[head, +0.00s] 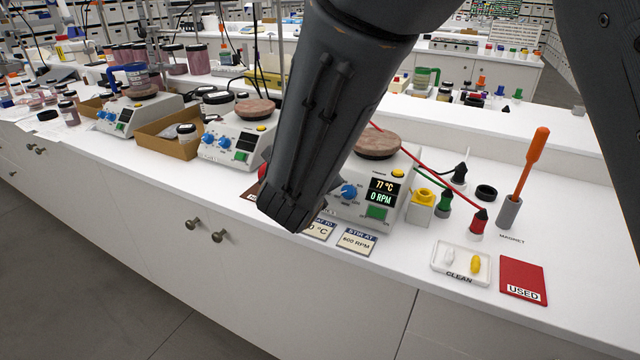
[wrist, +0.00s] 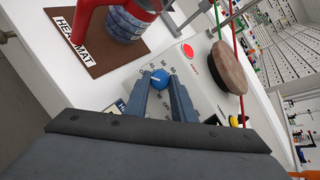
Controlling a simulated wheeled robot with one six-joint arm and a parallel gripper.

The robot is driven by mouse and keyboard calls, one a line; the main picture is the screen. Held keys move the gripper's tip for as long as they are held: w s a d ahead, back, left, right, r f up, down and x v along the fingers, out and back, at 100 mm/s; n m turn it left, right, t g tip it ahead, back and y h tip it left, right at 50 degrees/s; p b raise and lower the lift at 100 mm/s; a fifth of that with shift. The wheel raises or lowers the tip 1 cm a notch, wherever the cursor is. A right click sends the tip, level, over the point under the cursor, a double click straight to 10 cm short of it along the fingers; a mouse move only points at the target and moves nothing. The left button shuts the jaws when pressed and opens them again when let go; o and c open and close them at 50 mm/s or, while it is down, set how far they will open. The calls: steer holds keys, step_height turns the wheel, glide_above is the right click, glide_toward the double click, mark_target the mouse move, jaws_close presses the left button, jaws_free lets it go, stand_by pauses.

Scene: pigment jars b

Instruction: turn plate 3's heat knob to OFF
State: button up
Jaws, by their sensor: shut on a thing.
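Plate 3 (head: 385,205) is the white hot plate at the right of the bench in the head view, with a display reading 77 °C and 0 RPM. My gripper (wrist: 163,80) is shut on a blue knob (wrist: 159,74) on the plate's front panel, with a finger on each side in the wrist view. A scale of numbers rings the knob; I cannot read its setting. In the head view my arm hides this knob and the fingertips. A second blue knob (head: 348,191) shows beside the display. The round brown plate top (wrist: 228,67) is in the wrist view.
A brown heat mat (wrist: 95,45) with a red object (wrist: 95,18) lies beside the plate. A clean tray (head: 460,263), a red used mat (head: 523,279) and an orange-handled tool (head: 530,165) are to the right. Two other hot plates stand left.

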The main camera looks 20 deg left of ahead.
steer(key=o, duration=1.1)
steer(key=shift+c, duration=0.2)
steer(key=b+v, duration=0.1)
steer(key=v, duration=0.7)
steer(key=shift+w+f, duration=0.1)
